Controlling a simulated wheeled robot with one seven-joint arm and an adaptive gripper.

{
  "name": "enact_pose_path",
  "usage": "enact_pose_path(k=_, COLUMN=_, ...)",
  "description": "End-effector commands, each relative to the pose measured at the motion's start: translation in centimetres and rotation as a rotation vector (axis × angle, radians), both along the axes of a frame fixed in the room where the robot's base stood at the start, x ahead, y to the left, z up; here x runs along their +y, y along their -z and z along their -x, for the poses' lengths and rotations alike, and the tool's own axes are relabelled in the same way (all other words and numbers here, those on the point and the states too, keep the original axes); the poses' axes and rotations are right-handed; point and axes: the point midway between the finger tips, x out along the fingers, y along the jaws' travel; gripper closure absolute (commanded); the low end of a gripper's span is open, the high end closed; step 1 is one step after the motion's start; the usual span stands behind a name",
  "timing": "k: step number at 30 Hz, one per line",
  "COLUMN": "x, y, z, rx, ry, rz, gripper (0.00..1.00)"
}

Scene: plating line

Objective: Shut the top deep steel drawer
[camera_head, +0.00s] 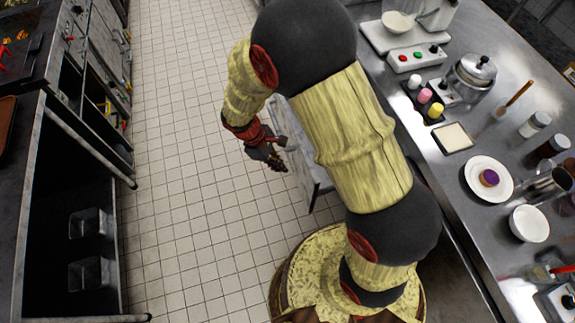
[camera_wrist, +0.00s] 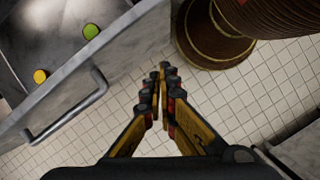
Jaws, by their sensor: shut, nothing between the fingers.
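The steel drawer (camera_head: 308,168) stands pulled out from the right-hand counter into the aisle. Much of it is hidden behind my arm in the head view. In the wrist view, the grey drawer front (camera_wrist: 130,38) and its bar handle (camera_wrist: 72,112) fill the left side. My gripper (camera_head: 277,155) is just left of the drawer front, on the aisle side. In the wrist view my gripper (camera_wrist: 162,75) is shut and empty, with floor behind the fingertips. It is to the right of the handle and not holding it. I cannot tell whether it touches the drawer front.
A green round item (camera_wrist: 91,31) and a yellow one (camera_wrist: 40,76) show beyond the drawer front. The right counter (camera_head: 478,225) carries a plate (camera_head: 472,190), a bowl (camera_head: 528,224) and several bottles. A dark shelved counter (camera_head: 33,200) lines the left. The tiled aisle between is clear.

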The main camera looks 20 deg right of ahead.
Motion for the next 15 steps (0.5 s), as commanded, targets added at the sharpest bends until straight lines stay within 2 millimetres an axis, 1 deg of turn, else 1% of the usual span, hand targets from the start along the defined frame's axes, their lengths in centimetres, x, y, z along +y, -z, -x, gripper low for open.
enact_pose_path(k=1, x=0.1, y=1.8, z=-0.5, rx=0.024, ry=-0.062, rz=0.008, gripper=1.00)
enact_pose_path(k=3, x=0.2, y=3.7, z=-1.6, rx=0.046, ry=-0.159, rz=0.013, gripper=1.00)
enact_pose_path(k=5, x=0.3, y=5.1, z=-3.1, rx=0.057, ry=-0.256, rz=0.014, gripper=1.00)
enact_pose_path(k=6, x=0.4, y=5.4, z=-4.4, rx=0.055, ry=-0.322, rz=0.012, gripper=1.00)
enact_pose_path(k=9, x=1.0, y=4.8, z=-7.2, rx=0.032, ry=-0.449, rz=0.004, gripper=1.00)
enact_pose_path(k=12, x=1.0, y=4.7, z=-7.7, rx=0.044, ry=-0.528, rz=0.000, gripper=1.00)
enact_pose_path(k=15, x=1.0, y=4.9, z=-7.7, rx=0.053, ry=-0.560, rz=-0.006, gripper=1.00)
